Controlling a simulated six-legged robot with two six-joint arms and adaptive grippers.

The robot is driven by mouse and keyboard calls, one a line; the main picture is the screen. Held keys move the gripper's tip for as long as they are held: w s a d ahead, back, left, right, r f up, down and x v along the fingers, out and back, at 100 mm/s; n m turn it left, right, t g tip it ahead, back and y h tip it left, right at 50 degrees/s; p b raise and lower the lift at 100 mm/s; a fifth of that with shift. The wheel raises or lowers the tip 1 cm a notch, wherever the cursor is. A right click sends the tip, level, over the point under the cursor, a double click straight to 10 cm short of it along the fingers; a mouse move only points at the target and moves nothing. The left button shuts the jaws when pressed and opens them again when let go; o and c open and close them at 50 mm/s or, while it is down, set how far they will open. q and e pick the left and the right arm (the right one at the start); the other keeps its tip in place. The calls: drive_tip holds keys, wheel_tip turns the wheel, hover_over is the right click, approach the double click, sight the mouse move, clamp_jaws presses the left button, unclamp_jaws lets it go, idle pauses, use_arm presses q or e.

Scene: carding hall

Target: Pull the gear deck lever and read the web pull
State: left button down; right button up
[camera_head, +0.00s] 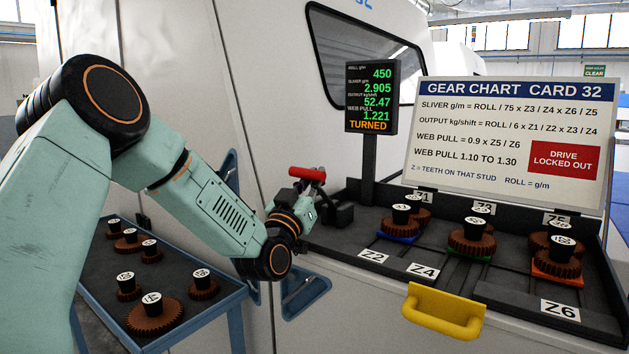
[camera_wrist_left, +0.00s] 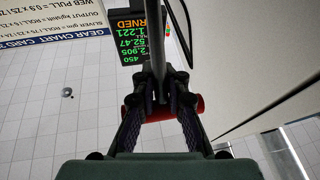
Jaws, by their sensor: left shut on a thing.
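The gear deck lever has a red handle (camera_head: 307,173) at the left end of the dark gear deck (camera_head: 335,238). My left gripper (camera_head: 305,190) is shut on this handle. In the left wrist view the red handle (camera_wrist_left: 188,106) lies crosswise between the two dark fingers, with its ends showing on both sides. The display (camera_head: 371,97) on a post behind the lever reads roll 450, sliver 2.905, output 52.47, web pull 1.221, and TURNED in orange. My right gripper is not in view.
The gear chart board (camera_head: 508,140) gives web pull 1.10 to 1.30 and a red DRIVE LOCKED OUT sign (camera_head: 564,161). Brown gears (camera_head: 472,241) sit on the deck's studs. A yellow handle (camera_head: 443,312) juts from the front. A blue-framed table (camera_head: 197,322) holds several gears at left.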

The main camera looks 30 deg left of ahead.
use_arm(q)
drive_tip(key=shift+d+f, duration=0.1)
drive_tip(key=shift+f, duration=0.55)
drive_tip(key=c, duration=1.8)
unclamp_jaws()
drive_tip(key=shift+s+r, duration=0.1)
drive_tip(key=shift+s, duration=0.05)
drive_tip(key=o, duration=0.4)
drive_tip(key=shift+s+a+r, duration=0.2)
drive_tip(key=shift+s+r, duration=0.1)
drive_tip(key=shift+w+d, duration=0.15)
drive_tip(key=shift+w, duration=0.15)
drive_tip(key=v, duration=1.2)
drive_tip(key=shift+s, duration=0.1)
